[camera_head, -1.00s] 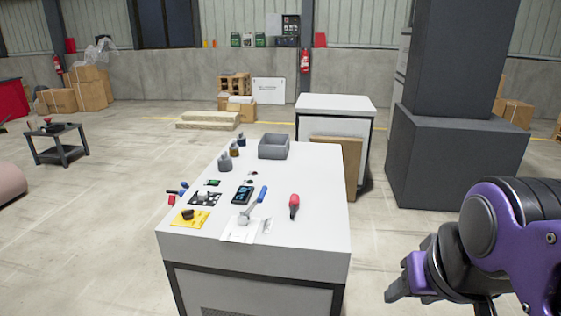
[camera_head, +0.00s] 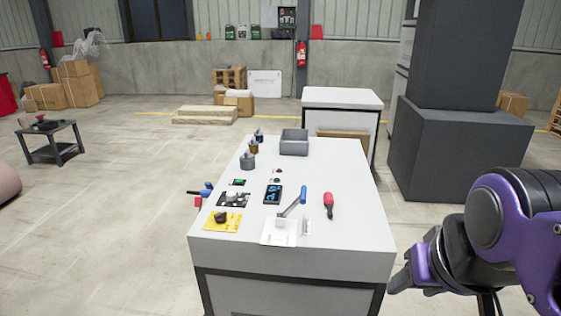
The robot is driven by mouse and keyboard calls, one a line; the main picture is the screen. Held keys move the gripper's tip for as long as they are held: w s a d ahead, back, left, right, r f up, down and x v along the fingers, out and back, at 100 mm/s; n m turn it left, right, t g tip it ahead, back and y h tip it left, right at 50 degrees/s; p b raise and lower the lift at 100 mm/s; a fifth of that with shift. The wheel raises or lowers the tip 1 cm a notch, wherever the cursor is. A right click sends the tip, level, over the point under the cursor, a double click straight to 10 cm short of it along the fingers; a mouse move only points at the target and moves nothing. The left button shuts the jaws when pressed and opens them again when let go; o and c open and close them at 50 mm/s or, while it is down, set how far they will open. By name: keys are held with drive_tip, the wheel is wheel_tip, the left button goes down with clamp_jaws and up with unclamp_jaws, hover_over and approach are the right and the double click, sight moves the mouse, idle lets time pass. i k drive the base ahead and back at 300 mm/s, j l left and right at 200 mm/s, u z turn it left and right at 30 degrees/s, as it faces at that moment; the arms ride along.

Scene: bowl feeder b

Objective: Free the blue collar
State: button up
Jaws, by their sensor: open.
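No blue collar can be made out for certain at this size. Blue shows on a small blue part (camera_head: 207,188) at the left edge of the white table, beside a small red part (camera_head: 198,201). Blue also shows on the handle of a lever tool (camera_head: 294,207) lying on a white plate (camera_head: 279,238) near the front of the table. A small dark bluish bottle (camera_head: 259,136) stands at the back. My gripper (camera_head: 400,279) is at the lower right, open, beyond the table's right edge and apart from everything on it. Its fingers are only partly visible.
The white table (camera_head: 345,225) also bears a red-handled tool (camera_head: 328,203), a dark screen device (camera_head: 273,194), a yellow plate (camera_head: 224,222), a grey flask (camera_head: 248,161) and a grey bin (camera_head: 294,146). A dark pillar (camera_head: 455,140) stands at right. The floor at left is mostly clear.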

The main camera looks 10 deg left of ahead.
sight(208, 184)
drive_tip(key=j+z, duration=0.1)
drive_tip(key=j, duration=0.8)
drive_tip(key=j+z, duration=0.15)
drive_tip(key=j, duration=0.8)
drive_tip(key=j+z, duration=0.1)
drive_tip(key=j, duration=0.8)
drive_tip(key=k+j+z, duration=0.15)
drive_tip(key=j, duration=0.8)
